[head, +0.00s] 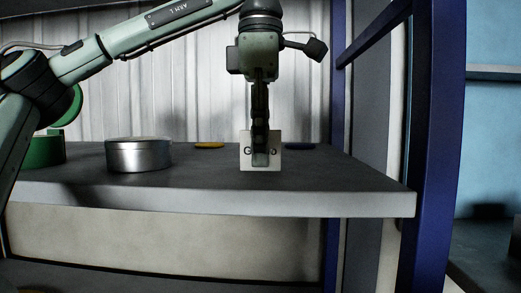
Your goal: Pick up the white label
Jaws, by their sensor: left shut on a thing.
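The white label (274,162) is a small pale square with dark lettering, partly hidden behind my gripper's fingers. It appears upright, close to the front part of the grey shelf (360,197). My left gripper (260,158) comes down from above and is shut on the label. The fingers cover the middle of its lettering. I cannot tell whether the label's lower edge touches the shelf. My right gripper is not in view.
A round silver tin (138,156) stands left of the label, with a green container (46,150) farther left. A yellow disc (209,145) and a dark blue disc (300,146) lie behind. A blue upright post (432,150) stands at right.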

